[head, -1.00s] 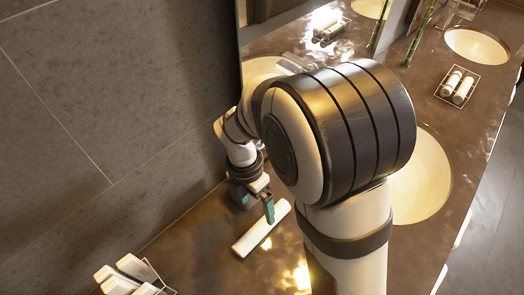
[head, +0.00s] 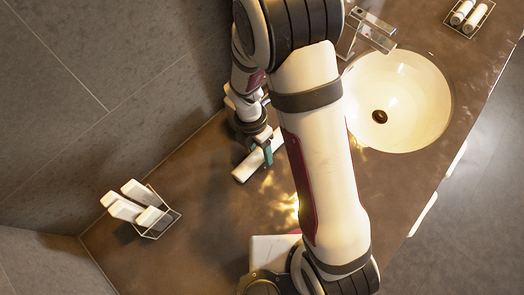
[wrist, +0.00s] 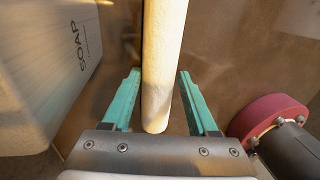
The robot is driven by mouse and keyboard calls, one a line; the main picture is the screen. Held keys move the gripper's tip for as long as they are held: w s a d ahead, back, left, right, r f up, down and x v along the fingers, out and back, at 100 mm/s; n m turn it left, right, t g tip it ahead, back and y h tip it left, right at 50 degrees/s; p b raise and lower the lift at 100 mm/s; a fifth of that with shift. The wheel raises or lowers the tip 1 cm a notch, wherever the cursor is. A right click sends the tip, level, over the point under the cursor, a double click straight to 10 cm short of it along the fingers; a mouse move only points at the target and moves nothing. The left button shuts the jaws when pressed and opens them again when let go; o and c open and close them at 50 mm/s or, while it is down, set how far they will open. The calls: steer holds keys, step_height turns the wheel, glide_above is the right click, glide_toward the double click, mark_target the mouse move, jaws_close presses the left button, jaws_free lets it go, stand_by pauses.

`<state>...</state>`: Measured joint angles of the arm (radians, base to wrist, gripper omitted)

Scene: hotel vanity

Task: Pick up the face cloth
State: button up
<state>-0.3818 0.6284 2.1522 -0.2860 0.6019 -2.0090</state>
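The face cloth (head: 245,169) looks like a white roll lying on the brown counter, partly hidden by my gripper and arm in the head view. In the wrist view the roll (wrist: 163,60) runs from the top edge down between my fingers. My gripper (head: 262,151) is at the roll in the head view. In the wrist view my gripper (wrist: 160,82) is open, with one teal finger on each side of the roll and narrow gaps showing. I cannot tell exactly how far the fingertips are above the counter.
A wire holder (head: 168,226) with several white packets stands at the left of the counter. A box marked SOAP (wrist: 50,65) fills the wrist view's left side. A round sink (head: 415,110) with a tap (head: 372,32) is at the right. A wall (head: 90,110) stands close behind.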

jaws_close()
steer(key=shift+r, duration=0.1)
